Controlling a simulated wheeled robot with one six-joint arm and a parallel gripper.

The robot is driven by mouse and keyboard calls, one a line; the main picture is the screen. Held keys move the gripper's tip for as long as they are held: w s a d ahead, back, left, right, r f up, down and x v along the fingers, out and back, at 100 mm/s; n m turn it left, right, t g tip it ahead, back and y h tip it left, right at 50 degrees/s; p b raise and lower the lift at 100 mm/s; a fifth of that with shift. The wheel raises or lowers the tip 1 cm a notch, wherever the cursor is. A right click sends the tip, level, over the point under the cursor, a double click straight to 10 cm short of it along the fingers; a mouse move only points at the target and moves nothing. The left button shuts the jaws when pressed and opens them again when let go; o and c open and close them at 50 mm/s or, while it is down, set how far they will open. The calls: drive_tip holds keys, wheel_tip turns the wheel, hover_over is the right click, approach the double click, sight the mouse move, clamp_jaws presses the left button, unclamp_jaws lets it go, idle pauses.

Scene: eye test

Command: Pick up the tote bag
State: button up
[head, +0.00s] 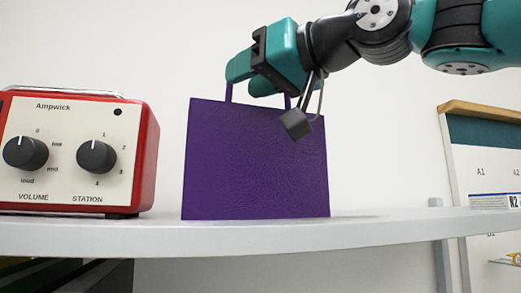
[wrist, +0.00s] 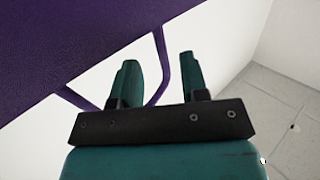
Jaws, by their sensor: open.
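The purple tote bag (head: 255,160) stands upright on the pale shelf, its handle rising from the top edge. My gripper (head: 240,78) is at the handle, just above the bag, and hides the handle's top in the head view. In the wrist view the bag (wrist: 65,35) fills the upper left. My gripper (wrist: 158,62) is open there, with its two teal fingers apart. One side of the handle (wrist: 162,65) shows in the gap between the fingers; part of the rest is hidden behind the left finger. I cannot tell whether a finger touches it.
A red radio (head: 75,150) with two dark knobs stands left of the bag, with a narrow gap between them. The shelf (head: 300,231) is bare to the right of the bag. A board with a wooden top (head: 485,110) is at the far right.

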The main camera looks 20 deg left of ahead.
drive_tip(key=p+x, duration=0.1)
drive_tip(key=x, duration=0.2)
drive_tip(key=shift+s+r+p, duration=0.15)
drive_tip(key=shift+p, duration=0.15)
drive_tip(key=shift+w+a, duration=0.2)
drive_tip(key=shift+a, duration=0.3)
clamp_jaws()
